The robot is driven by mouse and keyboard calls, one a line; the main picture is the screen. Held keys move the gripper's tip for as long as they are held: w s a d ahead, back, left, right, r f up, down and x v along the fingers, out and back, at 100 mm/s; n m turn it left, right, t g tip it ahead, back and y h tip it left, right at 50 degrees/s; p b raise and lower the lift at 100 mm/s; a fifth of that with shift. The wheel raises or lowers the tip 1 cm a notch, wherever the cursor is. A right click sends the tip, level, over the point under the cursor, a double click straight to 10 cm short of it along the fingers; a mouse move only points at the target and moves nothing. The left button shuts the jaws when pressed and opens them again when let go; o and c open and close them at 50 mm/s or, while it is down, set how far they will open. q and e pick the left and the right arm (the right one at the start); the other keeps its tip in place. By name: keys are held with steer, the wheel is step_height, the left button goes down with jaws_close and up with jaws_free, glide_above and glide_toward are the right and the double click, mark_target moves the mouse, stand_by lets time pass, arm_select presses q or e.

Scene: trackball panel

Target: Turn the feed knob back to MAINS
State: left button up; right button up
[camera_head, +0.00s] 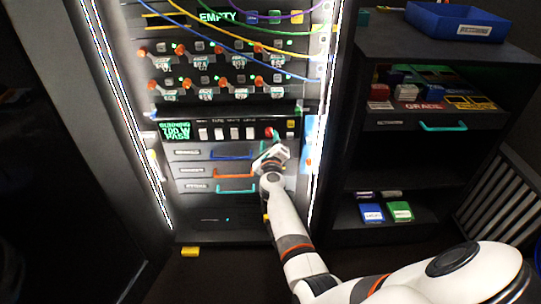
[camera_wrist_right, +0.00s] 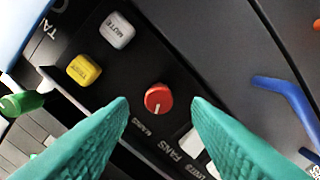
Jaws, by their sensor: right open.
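The red feed knob (camera_wrist_right: 158,98) sits on a dark panel, and a white pointer line on it points towards the bottom of the right wrist view. A label that seems to read MAINS lies just below it. The knob also shows small in the head view (camera_head: 268,132), on the strip with the green display (camera_head: 176,131). My right gripper (camera_wrist_right: 160,105) is open, with its teal fingers to either side of the knob and visible gaps between. It also shows in front of the panel in the head view (camera_head: 274,140). My left gripper is out of view.
A yellow TEST button (camera_wrist_right: 84,70) and a white MUTE button (camera_wrist_right: 117,30) sit near the knob. White rocker switches (camera_head: 219,134) line the same strip. Drawers with blue (camera_head: 232,155) and orange (camera_head: 236,175) handles lie below. A dark shelf unit stands at right.

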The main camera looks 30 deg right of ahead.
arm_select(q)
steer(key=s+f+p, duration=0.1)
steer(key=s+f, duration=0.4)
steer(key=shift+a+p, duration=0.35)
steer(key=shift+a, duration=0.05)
arm_select(e)
steer(key=v, duration=0.9)
steer(key=shift+s, duration=0.15)
